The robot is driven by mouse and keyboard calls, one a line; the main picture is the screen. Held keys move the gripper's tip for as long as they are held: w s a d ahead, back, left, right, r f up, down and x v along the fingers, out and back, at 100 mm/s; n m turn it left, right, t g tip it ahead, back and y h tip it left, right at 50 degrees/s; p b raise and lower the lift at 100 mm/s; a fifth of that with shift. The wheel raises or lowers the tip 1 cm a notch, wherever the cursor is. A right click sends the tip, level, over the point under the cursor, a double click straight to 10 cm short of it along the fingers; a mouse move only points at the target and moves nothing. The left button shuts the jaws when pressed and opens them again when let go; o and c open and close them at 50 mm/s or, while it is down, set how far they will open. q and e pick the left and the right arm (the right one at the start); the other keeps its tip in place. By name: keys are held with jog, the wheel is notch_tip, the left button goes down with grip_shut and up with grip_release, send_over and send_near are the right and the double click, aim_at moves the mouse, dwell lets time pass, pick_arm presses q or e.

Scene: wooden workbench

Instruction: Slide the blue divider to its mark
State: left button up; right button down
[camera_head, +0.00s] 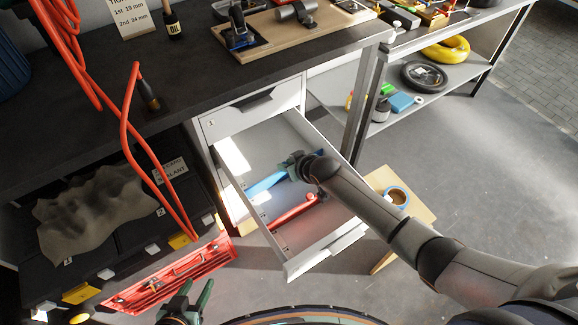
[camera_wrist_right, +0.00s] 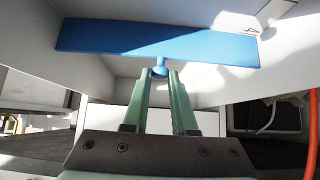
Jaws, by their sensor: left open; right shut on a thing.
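The blue divider (camera_head: 265,184) stands across the open drawer (camera_head: 318,257), toward its back half. The right wrist view shows the divider (camera_wrist_right: 120,38) as a long blue plate with a small round knob (camera_wrist_right: 160,71). My right gripper (camera_head: 293,163) reaches into the drawer and is shut on the knob, between its green fingers (camera_wrist_right: 159,80). A small dark marking (camera_wrist_right: 249,31) shows on the pale surface by the plate's right end; I cannot tell exactly what it is. My left gripper (camera_head: 196,291) is open and empty at the bottom, outside the drawer.
A red hose (camera_head: 124,125) hangs at left above a red tray-like piece (camera_head: 170,279). A small wooden stool (camera_head: 413,210) with a tape roll (camera_head: 396,196) stands right of the drawer.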

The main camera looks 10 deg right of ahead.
jog(key=shift+f, duration=0.1)
jog(key=c, duration=0.7)
grip_release()
jog(key=shift+s+d+r, duration=0.1)
jog(key=shift+s+r, duration=0.15)
jog(key=shift+r, duration=0.15)
jog(key=p+v, duration=0.2)
jog(key=v, duration=0.9)
jog(key=shift+s+r, duration=0.2)
jog(key=shift+r, duration=0.05)
jog(key=shift+s+d, duration=0.1)
